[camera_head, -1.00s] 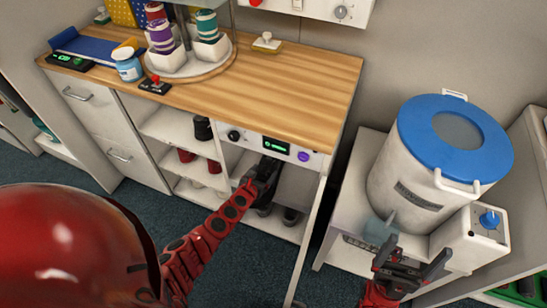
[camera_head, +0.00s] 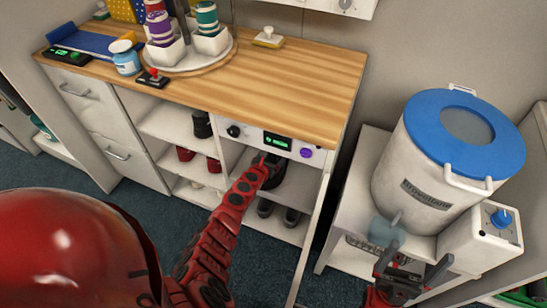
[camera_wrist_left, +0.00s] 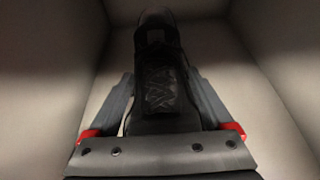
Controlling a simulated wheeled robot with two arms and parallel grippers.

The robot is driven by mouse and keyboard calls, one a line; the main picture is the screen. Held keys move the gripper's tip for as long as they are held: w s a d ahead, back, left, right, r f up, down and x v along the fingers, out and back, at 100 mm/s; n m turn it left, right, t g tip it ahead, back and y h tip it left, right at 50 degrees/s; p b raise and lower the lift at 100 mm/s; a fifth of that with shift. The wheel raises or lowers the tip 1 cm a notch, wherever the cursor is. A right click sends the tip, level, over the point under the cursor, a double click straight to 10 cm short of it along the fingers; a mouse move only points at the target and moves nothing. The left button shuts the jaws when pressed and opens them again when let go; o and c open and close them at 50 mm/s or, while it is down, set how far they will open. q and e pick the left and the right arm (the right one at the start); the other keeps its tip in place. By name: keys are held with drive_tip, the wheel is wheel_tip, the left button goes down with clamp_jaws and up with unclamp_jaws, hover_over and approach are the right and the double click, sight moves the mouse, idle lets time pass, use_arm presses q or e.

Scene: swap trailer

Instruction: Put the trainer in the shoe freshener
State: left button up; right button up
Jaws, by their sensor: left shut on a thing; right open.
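The black trainer (camera_wrist_left: 158,88) lies between the two fingers of my left gripper (camera_wrist_left: 162,100) in the left wrist view, inside a pale-walled compartment. In the head view my left gripper (camera_head: 268,170) reaches into the open bay of the shoe freshener (camera_head: 277,143), below its panel with a green display and purple button. My left gripper is shut on the trainer. The arm and gripper hide most of the shoe in the head view, and contact with the bay floor cannot be told. My right gripper (camera_head: 412,268) is open and empty in front of the white side stand.
Dark shoes (camera_head: 278,211) stand on the shelf below the bay. Red shoes (camera_head: 198,158) and black boots (camera_head: 202,124) fill the shelves to the left. A white drum with a blue lid (camera_head: 462,130) stands right, near my right gripper. The wooden worktop (camera_head: 285,85) is mostly clear in its right half.

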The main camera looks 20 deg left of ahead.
use_arm(q)
drive_tip(key=shift+f, duration=0.15)
drive_tip(key=o, duration=1.5)
